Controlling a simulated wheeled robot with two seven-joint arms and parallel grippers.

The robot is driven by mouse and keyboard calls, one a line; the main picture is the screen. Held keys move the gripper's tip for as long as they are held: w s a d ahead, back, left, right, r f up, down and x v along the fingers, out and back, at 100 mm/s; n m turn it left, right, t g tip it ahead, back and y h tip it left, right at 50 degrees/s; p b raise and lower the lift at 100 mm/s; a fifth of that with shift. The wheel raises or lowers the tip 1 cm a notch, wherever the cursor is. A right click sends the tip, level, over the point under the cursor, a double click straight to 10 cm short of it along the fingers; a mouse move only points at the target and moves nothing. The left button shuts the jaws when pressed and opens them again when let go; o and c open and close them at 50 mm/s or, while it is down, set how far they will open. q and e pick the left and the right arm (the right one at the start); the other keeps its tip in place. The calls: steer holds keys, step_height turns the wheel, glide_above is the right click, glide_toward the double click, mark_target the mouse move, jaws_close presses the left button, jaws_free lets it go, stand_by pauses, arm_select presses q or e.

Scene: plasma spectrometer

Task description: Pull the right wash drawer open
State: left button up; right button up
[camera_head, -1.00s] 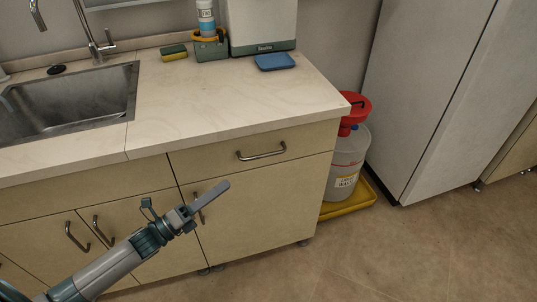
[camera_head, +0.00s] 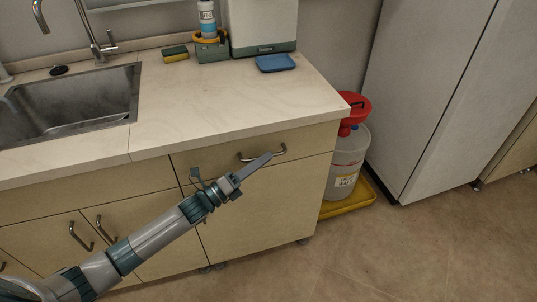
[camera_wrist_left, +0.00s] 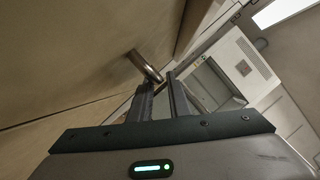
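The right wash drawer is the wide beige drawer front (camera_head: 215,154) under the right part of the counter, and it is closed. Its curved metal bar handle (camera_head: 246,158) is partly covered by my left gripper (camera_head: 270,156), whose tip is at the handle in the head view. In the left wrist view the handle (camera_wrist_left: 146,66) lies just past the two dark fingertips (camera_wrist_left: 158,80). The fingers stand apart with a gap between them, and the handle's near end lines up with that gap. I cannot tell whether they touch. My right gripper is not in view.
The counter (camera_head: 230,100) overhangs the drawer and carries a sink (camera_head: 75,110), sponge (camera_head: 175,54) and blue tray (camera_head: 275,63). A lower cabinet door (camera_head: 260,210) is below. A red-topped container (camera_head: 348,150) stands in a yellow tray to the right. The floor in front is clear.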

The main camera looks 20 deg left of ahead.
arm_select(q)
steer(key=shift+x, duration=1.15)
jaws_close()
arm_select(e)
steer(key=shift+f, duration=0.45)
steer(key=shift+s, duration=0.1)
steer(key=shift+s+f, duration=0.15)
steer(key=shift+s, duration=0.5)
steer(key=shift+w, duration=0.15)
